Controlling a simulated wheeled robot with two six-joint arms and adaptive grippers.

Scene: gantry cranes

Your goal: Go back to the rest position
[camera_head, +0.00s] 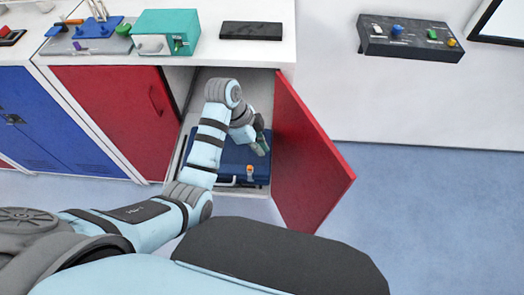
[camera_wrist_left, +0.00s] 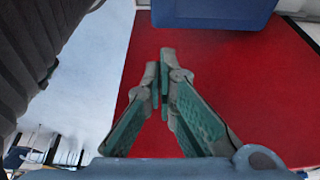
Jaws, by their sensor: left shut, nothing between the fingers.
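My left gripper (camera_head: 261,143) reaches into the open cabinet under the white counter, above a blue case (camera_head: 235,160) on the cabinet floor. In the left wrist view my left gripper (camera_wrist_left: 160,82) is shut, its fingertips together with nothing between them. Behind the fingers is a red panel (camera_wrist_left: 240,85). The blue case (camera_wrist_left: 213,12) shows at the top of that view, apart from the fingertips. My right gripper is in neither view.
The open red door (camera_head: 308,160) stands to the right of my left forearm. A closed red door (camera_head: 115,110) is to the left. The white counter (camera_head: 222,48) above carries a teal box (camera_head: 166,32) and a black slab (camera_head: 251,30). Blue floor (camera_head: 430,200) is free at right.

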